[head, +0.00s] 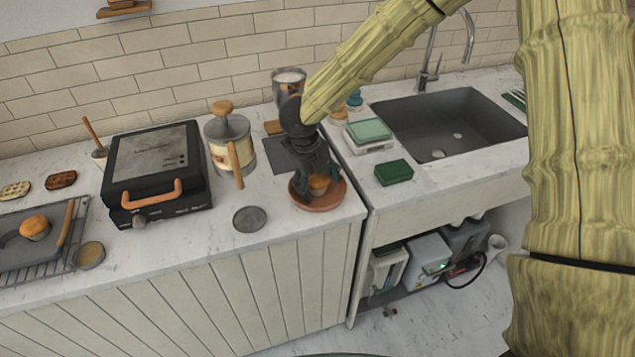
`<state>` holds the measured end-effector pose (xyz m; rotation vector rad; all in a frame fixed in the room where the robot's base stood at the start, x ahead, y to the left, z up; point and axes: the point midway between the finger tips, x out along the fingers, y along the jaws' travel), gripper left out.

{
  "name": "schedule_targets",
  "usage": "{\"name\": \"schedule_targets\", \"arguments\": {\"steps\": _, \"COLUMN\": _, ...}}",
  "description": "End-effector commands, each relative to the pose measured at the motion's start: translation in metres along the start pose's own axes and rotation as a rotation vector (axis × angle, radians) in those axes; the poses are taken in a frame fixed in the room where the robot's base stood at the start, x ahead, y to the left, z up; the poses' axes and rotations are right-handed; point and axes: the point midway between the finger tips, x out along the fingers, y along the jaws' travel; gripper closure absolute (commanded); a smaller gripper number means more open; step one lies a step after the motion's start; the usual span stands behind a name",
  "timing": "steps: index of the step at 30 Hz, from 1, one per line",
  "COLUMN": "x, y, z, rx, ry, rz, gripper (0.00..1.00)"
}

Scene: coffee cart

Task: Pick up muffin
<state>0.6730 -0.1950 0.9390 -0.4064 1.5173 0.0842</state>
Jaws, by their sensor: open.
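A muffin (319,183) with an orange-brown top sits on a round terracotta plate (326,203) near the counter's front edge. My black gripper (315,188) points down over the plate, its fingers beside the muffin and partly hiding it. The gripper is open; I cannot tell whether a finger touches the muffin. A second similar muffin (34,226) sits on the grey tray at the far left, away from my gripper.
A black press (155,170) and a tall canister (228,140) stand left of the plate. A grey disc (249,219) lies at the front. A green block (394,172) and the sink (450,120) are to the right.

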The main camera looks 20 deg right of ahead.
Motion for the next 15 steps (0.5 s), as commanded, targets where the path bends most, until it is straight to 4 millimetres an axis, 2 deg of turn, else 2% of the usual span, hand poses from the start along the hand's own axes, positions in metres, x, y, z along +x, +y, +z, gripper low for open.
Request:
{"name": "schedule_targets", "arguments": {"steps": 2, "x": -0.0001, "y": 0.0001, "z": 0.0000, "rx": 0.000, "ry": 0.000, "rz": 0.000, "gripper": 0.29}}
{"name": "schedule_targets", "arguments": {"steps": 9, "x": -0.0003, "y": 0.0001, "z": 0.0000, "rx": 0.000, "ry": 0.000, "rz": 0.000, "gripper": 0.73}}
{"name": "schedule_targets", "arguments": {"steps": 15, "x": -0.0004, "y": 0.0001, "z": 0.0000, "rx": 0.000, "ry": 0.000, "rz": 0.000, "gripper": 0.73}}
